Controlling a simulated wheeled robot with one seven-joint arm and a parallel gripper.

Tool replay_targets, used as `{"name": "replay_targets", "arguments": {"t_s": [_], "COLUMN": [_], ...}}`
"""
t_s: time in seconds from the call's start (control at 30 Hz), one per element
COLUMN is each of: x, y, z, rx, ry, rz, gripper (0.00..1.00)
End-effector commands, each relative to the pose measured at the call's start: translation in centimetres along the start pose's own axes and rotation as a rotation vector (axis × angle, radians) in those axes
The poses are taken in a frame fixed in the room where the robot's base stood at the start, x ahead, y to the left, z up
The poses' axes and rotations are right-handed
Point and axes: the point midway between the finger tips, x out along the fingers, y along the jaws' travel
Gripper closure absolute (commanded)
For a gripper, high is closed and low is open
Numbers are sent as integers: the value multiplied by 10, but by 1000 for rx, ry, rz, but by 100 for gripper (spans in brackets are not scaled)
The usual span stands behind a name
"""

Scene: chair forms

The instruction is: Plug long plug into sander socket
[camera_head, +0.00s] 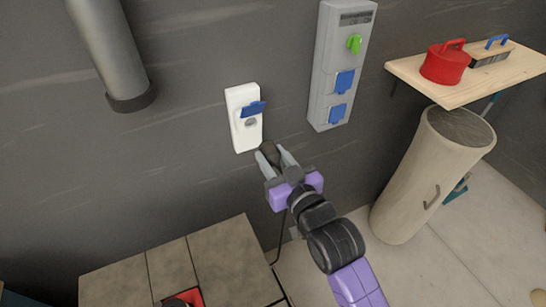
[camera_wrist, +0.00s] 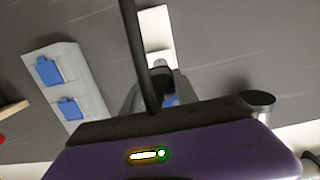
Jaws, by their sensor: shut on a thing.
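A white wall socket (camera_head: 239,134) has its blue lid (camera_head: 252,109) raised over a grey round outlet. No label shows that it is the sander socket. My gripper (camera_head: 271,153) is shut on a dark plug (camera_head: 267,148), just below and right of the socket, apparently apart from it. In the wrist view my gripper (camera_wrist: 158,92) has a finger on each side of the plug, and a black cable (camera_wrist: 142,45) crosses in front. Part of the white socket (camera_wrist: 154,20) shows beyond the plug there. The plug's tip and prongs cannot be made out.
A grey pipe (camera_head: 108,45) is at upper left. A wooden shelf (camera_head: 405,67) and beige bin (camera_head: 414,185) stand right. A tiled table (camera_head: 215,262) is below.

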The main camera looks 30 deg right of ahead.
Motion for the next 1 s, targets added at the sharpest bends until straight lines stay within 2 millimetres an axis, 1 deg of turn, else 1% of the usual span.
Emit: {"name": "replay_targets", "arguments": {"t_s": [0.7, 1.0], "x": [61, 78], "y": [0, 0], "z": [-5, -7], "rx": [0, 0], "ry": [2, 1], "rz": [1, 1], "gripper": [100, 100]}}
